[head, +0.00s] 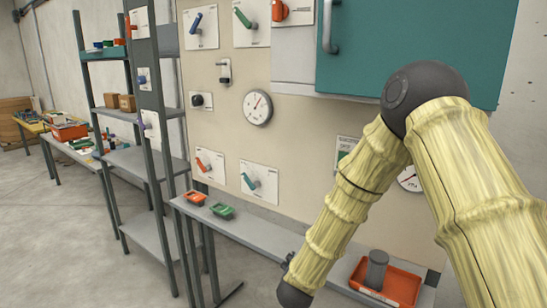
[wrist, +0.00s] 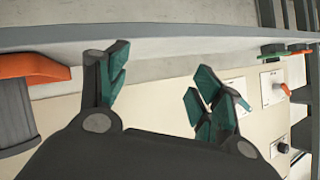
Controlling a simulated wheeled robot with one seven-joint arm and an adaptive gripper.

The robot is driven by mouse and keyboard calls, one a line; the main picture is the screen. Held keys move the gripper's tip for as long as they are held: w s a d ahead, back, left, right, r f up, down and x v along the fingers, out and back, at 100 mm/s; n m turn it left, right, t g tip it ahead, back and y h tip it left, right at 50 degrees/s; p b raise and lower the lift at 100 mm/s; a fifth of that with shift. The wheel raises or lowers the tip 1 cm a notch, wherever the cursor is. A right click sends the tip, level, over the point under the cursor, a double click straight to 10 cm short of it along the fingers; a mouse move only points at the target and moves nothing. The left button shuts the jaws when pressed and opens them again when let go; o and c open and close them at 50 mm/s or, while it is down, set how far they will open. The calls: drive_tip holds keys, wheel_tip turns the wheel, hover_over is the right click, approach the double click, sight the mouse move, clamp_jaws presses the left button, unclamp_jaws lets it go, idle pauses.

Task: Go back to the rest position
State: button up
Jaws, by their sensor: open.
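My gripper (wrist: 160,75) shows in the wrist view with its teal fingers spread apart and nothing between them. It is near the grey shelf in front of the beige panel, which appears upside down in that view. In the head view my arm bends at a dark elbow and its forearm slopes down to the lower middle.
A grey shelf (head: 262,238) runs below the beige panel (head: 225,128). Levers and gauges cover the panel. A rack (head: 148,160) stands left.

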drive_tip(key=s+d+f+n+g+y, duration=0.1)
drive_tip(key=s+d+f+n+g, duration=0.2)
drive_tip(key=s+f, duration=0.75)
drive_tip(key=s+d+f+n+g+y, duration=0.15)
drive_tip(key=s+d+f, duration=0.25)
drive_tip(key=s+f, duration=0.65)
drive_tip(key=s+d+f+n+g, duration=0.1)
drive_tip(key=s+d+f+g, duration=0.2)
drive_tip(key=s, duration=1)
drive_tip(key=s+d+f+n+g+b, duration=0.1)
drive_tip(key=s+d+f+g, duration=0.3)
drive_tip(key=s, duration=1)
wheel_tip(320, 180, down, 2)
drive_tip(key=shift+n, duration=0.35)
drive_tip(key=shift+g, duration=0.25)
